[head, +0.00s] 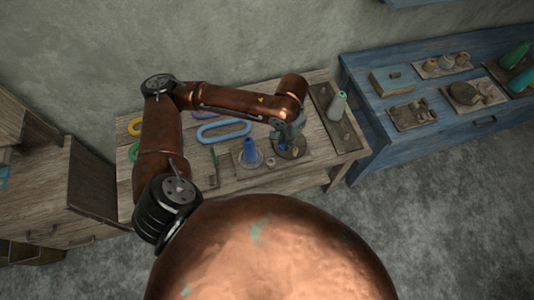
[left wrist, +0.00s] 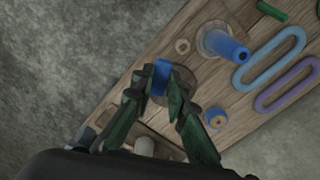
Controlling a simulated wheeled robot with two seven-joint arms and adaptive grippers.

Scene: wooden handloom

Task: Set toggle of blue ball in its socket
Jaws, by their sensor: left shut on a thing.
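My left gripper (head: 289,138) is over the right part of the wooden table, above a round dark dish (head: 298,151). In the left wrist view its two dark green fingers (left wrist: 160,86) are shut on a small blue piece (left wrist: 161,72), which also shows below the gripper in the head view (head: 282,147). The dark dish (left wrist: 185,77) lies behind the fingers there. I cannot tell whether the blue piece touches the dish, and any socket is hidden. A short blue spool-like piece (left wrist: 215,118) stands beside the right finger. My right gripper is not in view.
A blue cone (head: 249,147) stands on a round base left of the gripper, near a small wooden ring (head: 270,162). Blue (head: 223,131) and purple loops lie behind. A blue bench (head: 375,125) is further right.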

